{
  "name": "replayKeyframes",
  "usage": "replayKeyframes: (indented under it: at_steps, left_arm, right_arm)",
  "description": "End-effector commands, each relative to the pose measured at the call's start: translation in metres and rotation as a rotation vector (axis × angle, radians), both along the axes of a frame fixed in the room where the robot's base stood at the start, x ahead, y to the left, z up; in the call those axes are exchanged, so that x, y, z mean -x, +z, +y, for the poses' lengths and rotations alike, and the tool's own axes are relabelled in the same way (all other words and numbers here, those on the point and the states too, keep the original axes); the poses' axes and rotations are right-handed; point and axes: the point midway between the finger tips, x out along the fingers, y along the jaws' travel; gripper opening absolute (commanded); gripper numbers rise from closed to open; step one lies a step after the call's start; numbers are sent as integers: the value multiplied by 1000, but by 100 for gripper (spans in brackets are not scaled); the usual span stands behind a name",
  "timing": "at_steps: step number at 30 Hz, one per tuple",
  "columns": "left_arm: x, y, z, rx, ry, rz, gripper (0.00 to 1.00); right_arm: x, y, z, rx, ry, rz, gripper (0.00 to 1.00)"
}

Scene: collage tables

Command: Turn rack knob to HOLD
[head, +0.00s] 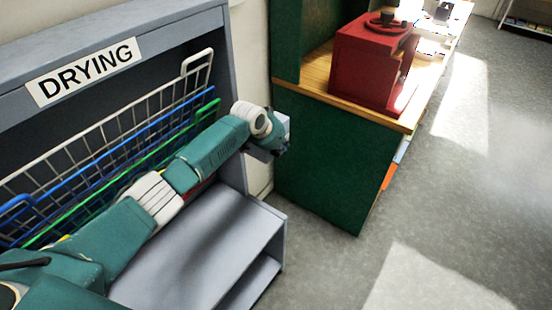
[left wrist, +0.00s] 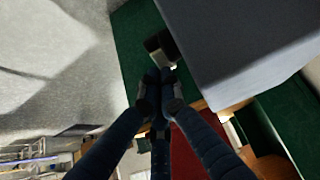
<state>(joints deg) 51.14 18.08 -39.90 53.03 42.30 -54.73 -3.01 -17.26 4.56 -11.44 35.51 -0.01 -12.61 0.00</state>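The grey drying rack (head: 215,75) with a "DRYING" label (head: 85,72) fills the left of the head view. My left arm crosses in front of it, and my left gripper (head: 283,140) is at its right side, the fingers mostly hidden there. In the left wrist view the gripper's dark fingers (left wrist: 160,88) are drawn together at their tips, with nothing visible between them. A small black and off-white piece, which looks like the knob (left wrist: 161,47), is just beyond the fingertips beside the grey rack panel (left wrist: 245,50). Contact and the knob's setting cannot be told. My right gripper is not in view.
White, blue and green wire shelves (head: 110,130) sit in the rack, above a grey lower ledge (head: 215,240). A green cabinet (head: 325,160) with a wooden top carries a red press (head: 372,65) close behind my gripper. Floor (head: 450,190) at right is clear.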

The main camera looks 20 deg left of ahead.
Motion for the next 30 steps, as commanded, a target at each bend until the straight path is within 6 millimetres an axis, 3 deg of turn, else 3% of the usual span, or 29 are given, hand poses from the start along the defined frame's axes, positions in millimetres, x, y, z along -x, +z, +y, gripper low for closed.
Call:
replayKeyframes:
  at_steps: [12, 30]
  left_arm:
    - [-11, -3, -4, 0, -1, -2, 0]
    - [-13, -3, -4, 0, 1, -3, 0]
  right_arm:
    - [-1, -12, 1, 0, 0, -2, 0]
    - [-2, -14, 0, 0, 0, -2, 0]
